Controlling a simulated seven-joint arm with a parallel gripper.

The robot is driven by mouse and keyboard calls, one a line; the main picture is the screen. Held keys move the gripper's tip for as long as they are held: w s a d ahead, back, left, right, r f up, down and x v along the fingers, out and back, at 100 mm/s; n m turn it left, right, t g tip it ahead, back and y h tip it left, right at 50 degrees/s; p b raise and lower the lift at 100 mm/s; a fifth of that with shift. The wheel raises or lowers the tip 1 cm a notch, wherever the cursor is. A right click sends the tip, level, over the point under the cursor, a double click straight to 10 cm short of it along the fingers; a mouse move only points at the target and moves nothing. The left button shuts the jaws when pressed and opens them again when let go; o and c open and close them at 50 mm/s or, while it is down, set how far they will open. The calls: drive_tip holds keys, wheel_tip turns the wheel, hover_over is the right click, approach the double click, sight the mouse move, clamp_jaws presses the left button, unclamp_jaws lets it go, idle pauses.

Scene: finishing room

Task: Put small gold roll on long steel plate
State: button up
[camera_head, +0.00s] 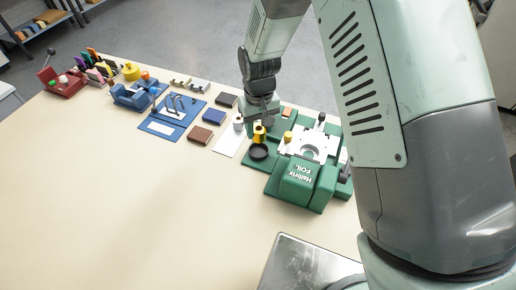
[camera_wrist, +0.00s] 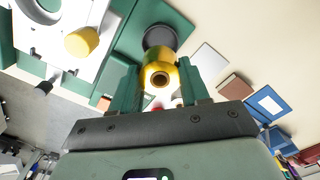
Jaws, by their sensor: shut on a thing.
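My gripper (camera_head: 262,125) points down over the left part of the green foil machine, its fingers closed around a gold roll (camera_head: 259,134). In the wrist view the gripper (camera_wrist: 160,88) has this gold roll (camera_wrist: 158,72) between its two green fingers, with its hollow end facing the camera. A long pale plate (camera_head: 228,143), which looks like the steel plate, lies flat on the table just left of the machine; it also shows in the wrist view (camera_wrist: 206,66). The held roll is apart from this plate.
The green machine (camera_head: 300,187) carries a black round cup (camera_head: 258,151) close to the held roll and another gold cylinder (camera_head: 288,137). The table's front left is clear.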

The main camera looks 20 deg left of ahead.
drive_tip(key=a+r+n, duration=0.2)
drive_tip(key=a+n, duration=0.2)
drive_tip(key=a, duration=0.6)
drive_tip(key=shift+n, duration=0.3)
drive_tip(key=f, duration=0.5)
drive_tip(key=shift+s+a+f, duration=0.15)
drive_tip(key=shift+a+f, duration=0.1)
drive_tip(key=shift+a, duration=0.1)
drive_tip(key=shift+f, duration=2.3)
drive_tip(key=shift+f, duration=0.1)
drive_tip(key=o, duration=1)
wheel_tip(320, 180, up, 12)
drive_tip(key=shift+r, duration=0.1)
